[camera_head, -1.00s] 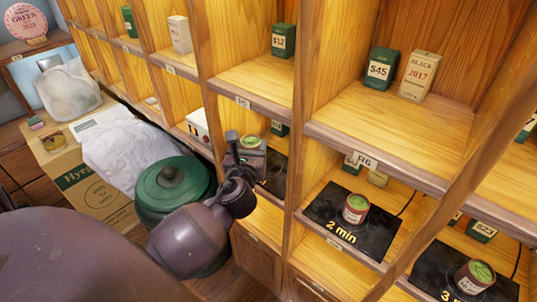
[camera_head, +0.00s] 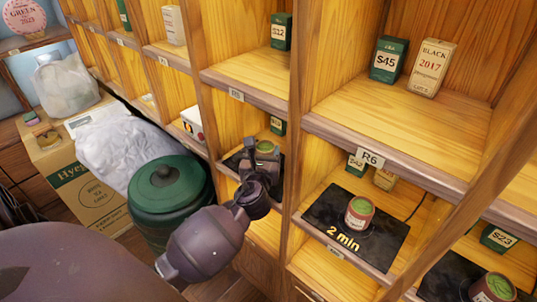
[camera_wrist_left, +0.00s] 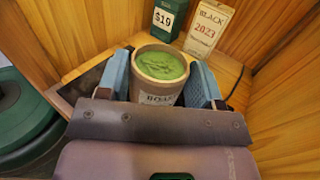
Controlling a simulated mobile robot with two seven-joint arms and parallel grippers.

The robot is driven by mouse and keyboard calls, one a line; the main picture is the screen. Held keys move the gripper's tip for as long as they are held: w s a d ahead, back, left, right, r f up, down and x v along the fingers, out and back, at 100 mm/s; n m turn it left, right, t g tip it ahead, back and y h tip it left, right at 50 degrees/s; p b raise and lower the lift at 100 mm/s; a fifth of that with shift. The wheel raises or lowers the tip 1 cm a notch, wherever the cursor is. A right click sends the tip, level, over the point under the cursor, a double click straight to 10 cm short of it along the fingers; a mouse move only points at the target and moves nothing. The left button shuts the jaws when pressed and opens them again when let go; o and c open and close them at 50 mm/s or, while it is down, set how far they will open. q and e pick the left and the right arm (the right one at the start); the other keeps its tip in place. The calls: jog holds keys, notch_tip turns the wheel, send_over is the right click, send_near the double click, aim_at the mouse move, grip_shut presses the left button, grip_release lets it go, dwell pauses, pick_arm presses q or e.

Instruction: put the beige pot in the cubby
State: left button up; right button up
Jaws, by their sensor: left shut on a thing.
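The beige pot (camera_wrist_left: 160,92) holds green contents and has a label on its front. My left gripper (camera_wrist_left: 160,80) is shut on it, one blue-padded finger on each side. In the head view my left gripper (camera_head: 263,161) is inside a cubby under the R5 shelf, and the pot (camera_head: 266,147) shows above it. The pot looks upright over a black mat (camera_head: 233,161); whether it touches the mat is hidden. My right gripper is not in view.
A green box (camera_wrist_left: 170,18) and a beige "BLACK 2023" box (camera_wrist_left: 207,30) stand behind the pot. Wooden dividers flank the cubby. A similar pot (camera_head: 360,212) stands on the "2 min" mat (camera_head: 318,222) to the right. A green lidded bin (camera_head: 168,195) stands at left.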

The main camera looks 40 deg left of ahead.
pick_arm(q)
jog(key=shift+w+f, duration=0.2)
jog(key=shift+f, duration=0.1)
jog(key=shift+r, duration=0.25)
jog(key=shift+f, duration=0.5)
jog(key=shift+f, duration=0.15)
jog(key=o, duration=1)
